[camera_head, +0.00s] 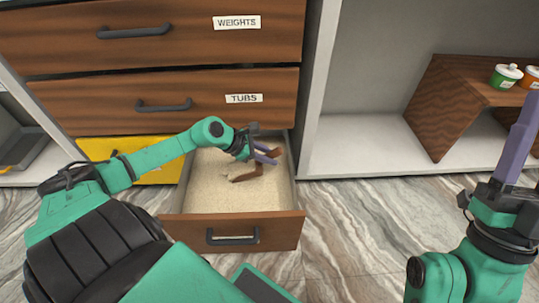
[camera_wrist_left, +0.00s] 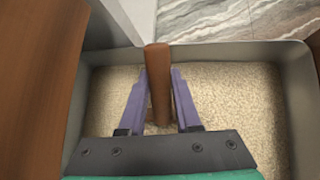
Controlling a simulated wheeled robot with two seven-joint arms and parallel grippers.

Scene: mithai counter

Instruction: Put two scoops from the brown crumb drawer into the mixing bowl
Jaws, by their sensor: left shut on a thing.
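An open drawer (camera_head: 232,231) with a brown wooden front holds pale beige crumbs (camera_head: 215,190); the crumbs also show in the left wrist view (camera_wrist_left: 235,105). My left gripper (camera_head: 268,154) is inside the drawer, near its back right. It is shut on the brown handle of a scoop (camera_wrist_left: 159,80); brown parts of the scoop show in the head view (camera_head: 247,174), low over the crumbs. The scoop's head is mostly hidden, so I cannot tell if it carries crumbs. My right gripper (camera_head: 523,130) is at the right edge, its finger gap not clear. No mixing bowl is in view.
Shut drawers labelled WEIGHTS (camera_head: 237,22) and TUBS (camera_head: 244,98) are above the open one. A yellow panel (camera_head: 155,175) is to its left. A wooden stand (camera_head: 447,105) with small tubs (camera_head: 507,76) is at the right. The marbled floor (camera_head: 365,225) in front is clear.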

